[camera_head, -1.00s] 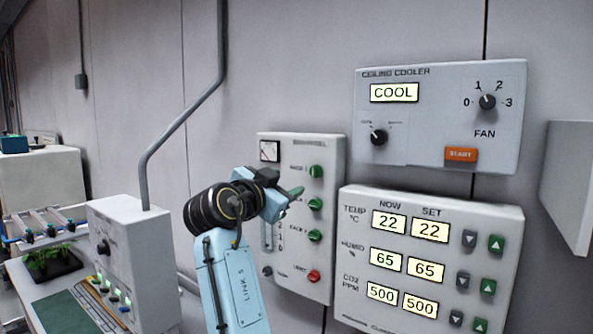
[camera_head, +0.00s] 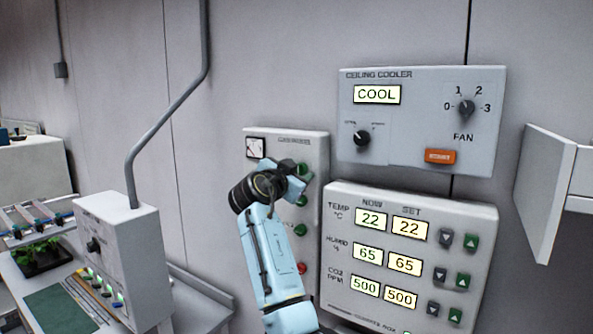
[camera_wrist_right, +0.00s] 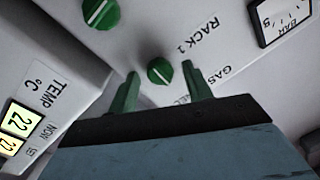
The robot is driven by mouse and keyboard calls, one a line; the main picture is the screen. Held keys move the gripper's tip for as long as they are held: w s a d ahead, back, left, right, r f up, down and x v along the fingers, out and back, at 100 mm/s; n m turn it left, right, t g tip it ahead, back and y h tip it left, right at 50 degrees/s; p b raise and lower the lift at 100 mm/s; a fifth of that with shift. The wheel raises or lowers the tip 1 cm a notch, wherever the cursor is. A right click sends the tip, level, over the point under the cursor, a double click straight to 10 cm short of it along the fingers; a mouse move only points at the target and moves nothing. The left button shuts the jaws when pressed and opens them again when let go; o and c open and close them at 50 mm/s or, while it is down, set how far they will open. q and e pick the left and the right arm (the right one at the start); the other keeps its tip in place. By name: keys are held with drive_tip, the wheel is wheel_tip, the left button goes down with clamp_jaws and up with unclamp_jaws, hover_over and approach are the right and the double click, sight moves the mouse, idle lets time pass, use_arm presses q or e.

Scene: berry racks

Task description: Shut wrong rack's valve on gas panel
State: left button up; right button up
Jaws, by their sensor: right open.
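The gas panel (camera_head: 262,172) is a light grey wall box with a column of green valve knobs and a red knob (camera_head: 302,268) at the bottom. The rack 2 valve (camera_head: 301,201) and the lowest green valve (camera_head: 300,230) are clear of my arm. My right gripper (camera_head: 300,174) is at the top valve. In the right wrist view my right gripper (camera_wrist_right: 161,85) is open, its green fingers on either side of the rack 1 valve (camera_wrist_right: 160,70), without visible grip. Another green valve (camera_wrist_right: 100,12) there has a white line at a different angle. My left gripper is out of view.
The climate control box (camera_head: 410,310) stands close to the right of the gas panel, and the ceiling cooler box (camera_head: 425,125) is above it. A grey control box (camera_head: 122,250) with a conduit stands at left beside a plant tray (camera_head: 45,260). An open cabinet door (camera_head: 545,190) is at right.

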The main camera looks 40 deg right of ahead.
drive_tip(key=c, duration=1)
drive_tip(key=shift+n, duration=0.3)
drive_tip(key=shift+n+b, duration=0.4)
drive_tip(key=shift+n, duration=0.8)
drive_tip(key=n+g, duration=0.1)
drive_tip(key=n, duration=0.4)
drive_tip(key=shift+r+y, duration=0.15)
drive_tip(key=shift+y, duration=0.25)
drive_tip(key=n, duration=0.4)
drive_tip(key=shift+w+g+p, duration=0.1)
drive_tip(key=shift+g+p, duration=0.2)
drive_tip(key=n, duration=0.4)
drive_tip(key=shift+g, duration=0.4)
drive_tip(key=shift+w+a+n, duration=0.1)
drive_tip(key=shift+n, duration=0.3)
